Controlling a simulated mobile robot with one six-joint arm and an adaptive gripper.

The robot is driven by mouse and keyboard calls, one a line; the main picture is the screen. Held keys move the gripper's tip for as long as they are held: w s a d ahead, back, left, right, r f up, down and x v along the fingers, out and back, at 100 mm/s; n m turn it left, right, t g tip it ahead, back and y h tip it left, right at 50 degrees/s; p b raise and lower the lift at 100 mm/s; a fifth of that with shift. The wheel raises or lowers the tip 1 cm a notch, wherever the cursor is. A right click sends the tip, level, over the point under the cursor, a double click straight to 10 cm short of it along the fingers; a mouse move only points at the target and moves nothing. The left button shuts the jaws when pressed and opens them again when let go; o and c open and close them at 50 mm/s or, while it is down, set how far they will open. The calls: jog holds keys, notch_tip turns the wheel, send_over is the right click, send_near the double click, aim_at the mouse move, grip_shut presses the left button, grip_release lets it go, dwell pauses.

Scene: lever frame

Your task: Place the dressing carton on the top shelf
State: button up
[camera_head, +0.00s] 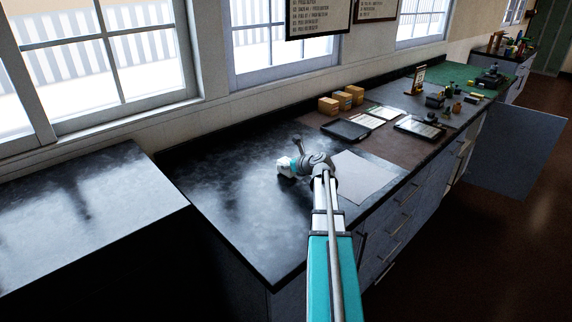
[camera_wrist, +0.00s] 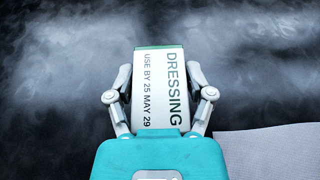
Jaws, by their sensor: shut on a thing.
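The dressing carton (camera_wrist: 159,80) is a white box with a green far edge. Its printed side faces the wrist camera and reads DRESSING, USE BY 25 MAY 29. My gripper (camera_wrist: 160,98) has one finger on each side of the carton and is shut on it. The teal gripper body hides the carton's near end. In the head view the carton is a small white shape (camera_head: 284,166) at the end of my arm, over the black worktop (camera_head: 225,205). I cannot tell whether it touches the worktop. No top shelf can be made out in either view.
A pale sheet (camera_head: 362,178) lies right of my gripper. Farther back are yellow boxes (camera_head: 328,105), dark trays (camera_head: 345,130) and small items. A drawer front or door (camera_head: 515,150) stands out at the right. The worktop left of my gripper is clear.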

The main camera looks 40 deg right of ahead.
jog(key=shift+r+p, duration=0.65)
jog(key=shift+r, duration=0.15)
jog(key=s+a+r+p, duration=0.7)
jog(key=s+r+p, duration=0.3)
jog(key=s, duration=0.2)
jog(key=shift+a+r, duration=0.2)
jog(key=shift+r, duration=0.1)
jog(key=shift+s, duration=0.1)
dwell(0.4)
